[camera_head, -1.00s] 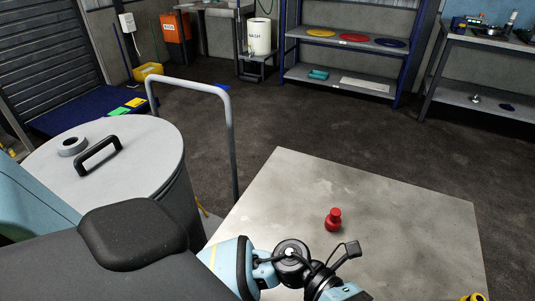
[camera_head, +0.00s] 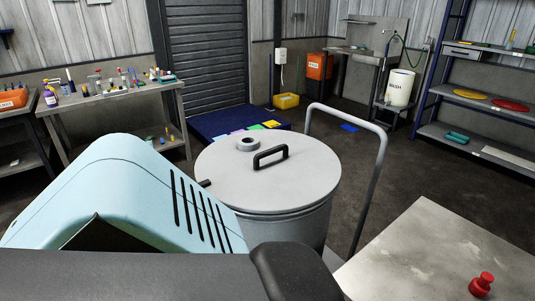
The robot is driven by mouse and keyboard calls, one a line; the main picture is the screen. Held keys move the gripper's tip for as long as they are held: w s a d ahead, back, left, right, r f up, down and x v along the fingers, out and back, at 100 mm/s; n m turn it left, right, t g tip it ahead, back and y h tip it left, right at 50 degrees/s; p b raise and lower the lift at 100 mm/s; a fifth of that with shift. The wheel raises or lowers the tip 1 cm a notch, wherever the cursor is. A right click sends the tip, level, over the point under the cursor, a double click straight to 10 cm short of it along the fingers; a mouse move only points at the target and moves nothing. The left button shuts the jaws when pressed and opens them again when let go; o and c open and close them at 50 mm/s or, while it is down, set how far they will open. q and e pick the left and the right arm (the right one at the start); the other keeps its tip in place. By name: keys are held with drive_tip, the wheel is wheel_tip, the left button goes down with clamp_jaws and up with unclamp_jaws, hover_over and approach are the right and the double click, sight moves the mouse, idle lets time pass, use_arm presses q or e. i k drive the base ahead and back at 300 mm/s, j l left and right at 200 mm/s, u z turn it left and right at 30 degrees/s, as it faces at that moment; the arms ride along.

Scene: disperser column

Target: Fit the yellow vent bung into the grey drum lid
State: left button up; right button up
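The grey drum lid (camera_head: 230,172) lies flat on the grey drum (camera_head: 295,228) in the middle of the view. A raised grey ring (camera_head: 248,144) with a dark hole stands toward its far left side, beside a black handle (camera_head: 271,156). I see no bung in the ring. No yellow vent bung is recognisable in this view. A red bung-like piece (camera_head: 482,285) stands on the pale tabletop at the lower right. Neither gripper is in view; parts of my arms fill the lower left and bottom. A short dark stub shows at the lid's left edge.
The pale table (camera_head: 420,240) is clear around the red piece. A grey tubular rail (camera_head: 370,190) rises between drum and table. A cluttered workbench (camera_head: 110,98) stands back left. A blue platform (camera_head: 235,122) and yellow bin (camera_head: 286,101) lie behind the drum.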

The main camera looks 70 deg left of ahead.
sight(256, 172)
drive_tip(key=i+j, duration=0.2)
drive_tip(key=i, duration=0.3)
drive_tip(key=i+u, duration=0.15)
drive_tip(key=u, duration=2.4)
drive_tip(key=z, duration=3.25)
